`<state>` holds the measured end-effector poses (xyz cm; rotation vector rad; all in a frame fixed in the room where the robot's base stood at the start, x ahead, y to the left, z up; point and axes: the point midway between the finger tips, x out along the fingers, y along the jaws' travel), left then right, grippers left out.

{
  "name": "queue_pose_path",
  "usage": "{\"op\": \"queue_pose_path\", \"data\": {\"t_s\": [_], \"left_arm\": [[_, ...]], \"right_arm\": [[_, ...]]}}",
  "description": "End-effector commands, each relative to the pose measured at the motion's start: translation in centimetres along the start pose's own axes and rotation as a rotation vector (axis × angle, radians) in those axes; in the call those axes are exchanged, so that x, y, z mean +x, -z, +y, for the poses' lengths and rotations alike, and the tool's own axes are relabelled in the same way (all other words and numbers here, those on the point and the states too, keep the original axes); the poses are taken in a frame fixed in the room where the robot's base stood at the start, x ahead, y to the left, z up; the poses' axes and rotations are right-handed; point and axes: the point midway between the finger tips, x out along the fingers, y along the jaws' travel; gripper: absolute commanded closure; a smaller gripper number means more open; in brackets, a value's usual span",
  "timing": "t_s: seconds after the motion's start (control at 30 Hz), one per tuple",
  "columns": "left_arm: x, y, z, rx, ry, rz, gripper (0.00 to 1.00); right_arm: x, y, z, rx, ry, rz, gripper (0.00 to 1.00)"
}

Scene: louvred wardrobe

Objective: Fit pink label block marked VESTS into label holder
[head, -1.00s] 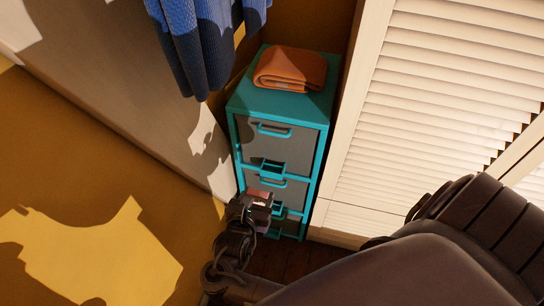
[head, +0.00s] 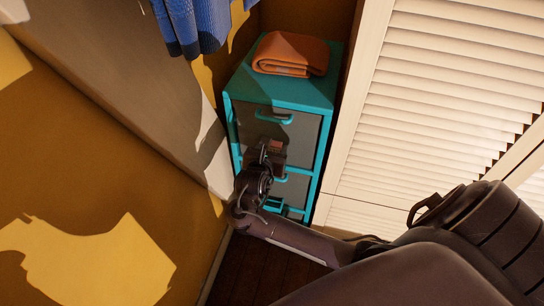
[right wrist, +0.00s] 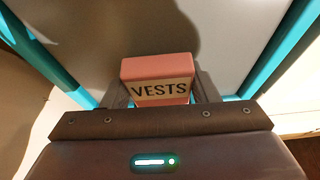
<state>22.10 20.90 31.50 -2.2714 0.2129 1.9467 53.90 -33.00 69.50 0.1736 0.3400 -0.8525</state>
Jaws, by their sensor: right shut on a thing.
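The pink label block marked VESTS (right wrist: 158,68) is held between the fingers of my right gripper (right wrist: 160,88), with its lettering facing the wrist camera. In the head view my right gripper (head: 272,152) is in front of the upper drawer's lower part, and a bit of the block (head: 276,145) shows at its tip. The gripper covers the place on the upper drawer where a teal label holder sits. A lower teal label holder (head: 273,206) shows below the gripper. I cannot tell whether the block touches the drawer front. My left gripper is out of view.
The teal cabinet (head: 293,92) has grey drawers with teal handles (head: 274,117). A folded orange cloth (head: 290,54) lies on top. Blue knitwear (head: 195,22) hangs above left. A white louvred door (head: 440,90) stands close on the right, and a panel (head: 120,80) on the left.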

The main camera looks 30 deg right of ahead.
Motion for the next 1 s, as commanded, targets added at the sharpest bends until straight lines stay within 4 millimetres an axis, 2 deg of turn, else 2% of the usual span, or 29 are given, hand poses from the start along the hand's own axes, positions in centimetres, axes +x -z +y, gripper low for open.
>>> {"op": "queue_pose_path", "data": {"t_s": [0.03,0.07,0.27,0.3,0.43,0.7,0.83,1.0], "left_arm": [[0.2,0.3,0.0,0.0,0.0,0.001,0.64],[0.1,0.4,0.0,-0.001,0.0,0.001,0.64],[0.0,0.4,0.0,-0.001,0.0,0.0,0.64],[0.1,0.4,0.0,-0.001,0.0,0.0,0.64],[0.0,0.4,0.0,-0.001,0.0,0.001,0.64],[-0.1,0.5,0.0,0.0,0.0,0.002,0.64],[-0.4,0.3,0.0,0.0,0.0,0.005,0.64],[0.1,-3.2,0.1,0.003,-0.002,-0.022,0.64]], "right_arm": [[0.2,1.9,-0.3,-0.017,0.006,0.025,0.84],[0.3,2.0,-0.3,-0.018,0.006,0.027,0.89],[0.2,2.2,-0.4,-0.021,0.005,0.03,0.89],[0.2,2.2,-0.3,-0.022,0.005,0.03,0.41],[0.2,2.0,-0.3,-0.018,0.004,0.026,0.24],[0.1,1.6,-0.2,-0.014,0.003,0.021,0.24],[-0.9,1.4,-0.1,-0.013,0.001,0.021,0.24],[-3.8,1.0,-0.1,-0.014,0.001,0.02,0.24]]}}
